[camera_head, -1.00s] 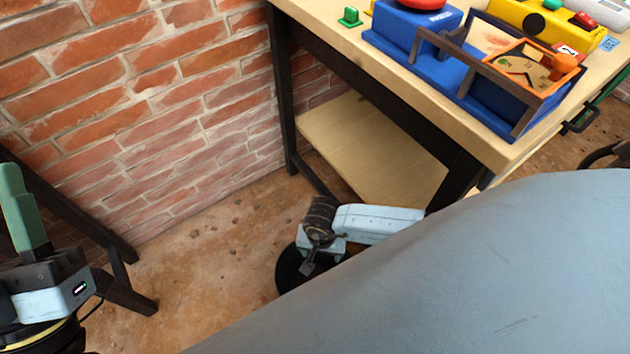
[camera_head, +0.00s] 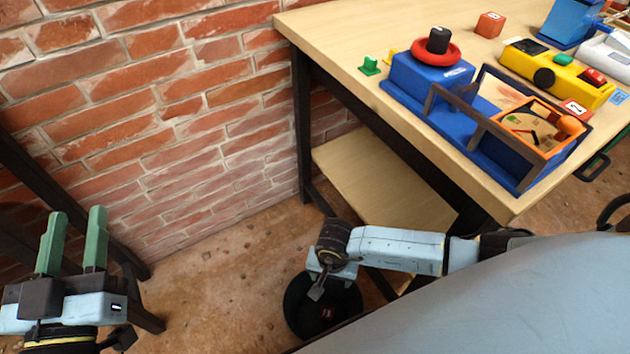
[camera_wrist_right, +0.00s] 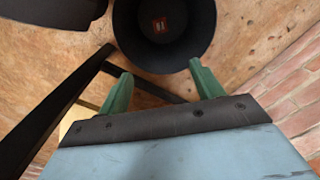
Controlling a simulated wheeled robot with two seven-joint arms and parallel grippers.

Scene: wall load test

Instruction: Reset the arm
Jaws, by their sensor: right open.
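My left gripper (camera_head: 72,240) is at the far left of the head view, its two green fingers upright and apart with nothing between them. It is in front of the brick wall, well apart from the table. My right gripper (camera_wrist_right: 160,88) shows in the right wrist view, its green fingers apart and empty. In the head view a light blue arm link (camera_head: 398,248) of mine lies below the table edge. I cannot make out the right gripper's fingers in that view.
A wooden table (camera_head: 350,30) with dark legs stands at the right, with a lower shelf (camera_head: 385,180). On it are a blue toy station (camera_head: 440,110), a yellow toy (camera_head: 555,75) and a red cube (camera_head: 489,24). A brick wall (camera_head: 180,120) stands behind. Open floor (camera_head: 215,270) lies between.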

